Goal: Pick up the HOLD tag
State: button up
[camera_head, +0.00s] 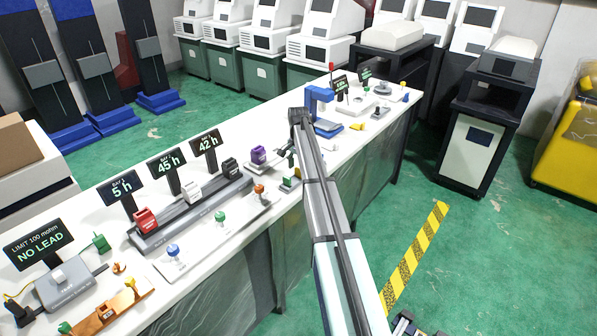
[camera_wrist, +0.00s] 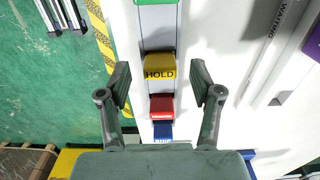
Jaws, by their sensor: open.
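The yellow HOLD tag (camera_wrist: 159,67), with black lettering, sits in a grey strip on the white bench in the wrist view. It is in line with a green tag (camera_wrist: 158,3) above it and a red tag (camera_wrist: 162,107) and a blue tag (camera_wrist: 163,131) below it. My gripper (camera_wrist: 162,88) is open and empty, one finger on each side of the strip. The HOLD tag lies between the finger lines, slightly beyond the fingertips in the picture. I cannot make out the HOLD tag in the head view, where my arm covers part of the bench.
A grey rack with coloured blocks stands under displays such as the 45 h sign (camera_head: 171,167). A purple block (camera_head: 258,155) and a blue device (camera_head: 319,105) are near my arm. Yellow-black floor tape (camera_wrist: 97,40) runs left of the bench edge.

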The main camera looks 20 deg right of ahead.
jog(key=shift+f, duration=0.8)
jog(key=c, duration=0.9)
